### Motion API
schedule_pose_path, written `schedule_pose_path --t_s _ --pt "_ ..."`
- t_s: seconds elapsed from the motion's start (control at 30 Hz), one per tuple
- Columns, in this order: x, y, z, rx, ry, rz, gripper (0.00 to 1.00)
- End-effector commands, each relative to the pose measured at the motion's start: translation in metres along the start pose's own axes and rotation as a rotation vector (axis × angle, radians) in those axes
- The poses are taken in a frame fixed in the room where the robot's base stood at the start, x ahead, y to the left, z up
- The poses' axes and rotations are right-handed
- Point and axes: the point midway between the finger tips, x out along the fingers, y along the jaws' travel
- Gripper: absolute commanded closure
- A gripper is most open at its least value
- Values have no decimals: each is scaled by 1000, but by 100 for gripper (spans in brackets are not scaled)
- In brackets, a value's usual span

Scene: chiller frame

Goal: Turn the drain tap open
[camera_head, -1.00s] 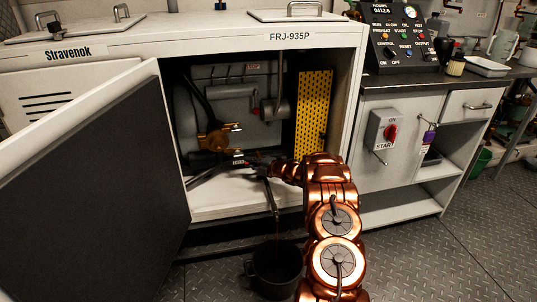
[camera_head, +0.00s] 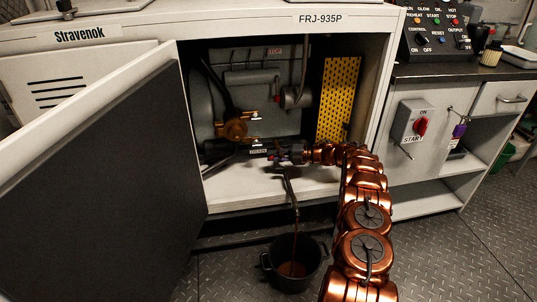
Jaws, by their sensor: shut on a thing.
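The drain tap sits inside the open cabinet on a dark horizontal pipe with a small white label (camera_head: 259,152). My gripper (camera_head: 282,151) reaches in from the right and is shut at the tap end of this pipe. The fingers and the tap handle are too small and dark to tell apart, so the handle's angle is unclear. A thin spout (camera_head: 289,184) hangs below the gripper. A thin brown stream (camera_head: 296,215) runs down from it into the black bucket (camera_head: 272,275). Brown liquid (camera_head: 291,269) shows inside the bucket.
The cabinet door (camera_head: 95,180) stands open on the left. A brass valve (camera_head: 235,128) is above the pipe. A yellow perforated panel (camera_head: 338,98) stands behind my arm. A switch box with a red knob (camera_head: 420,126) is on the right. The floor at right is clear.

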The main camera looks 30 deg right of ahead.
Motion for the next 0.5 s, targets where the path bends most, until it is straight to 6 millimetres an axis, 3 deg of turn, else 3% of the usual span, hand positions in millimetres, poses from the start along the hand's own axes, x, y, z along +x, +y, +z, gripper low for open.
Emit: schedule_pose_path --t_s 0.5 --pt "-3 -3 -9 -4 35 -4 100"
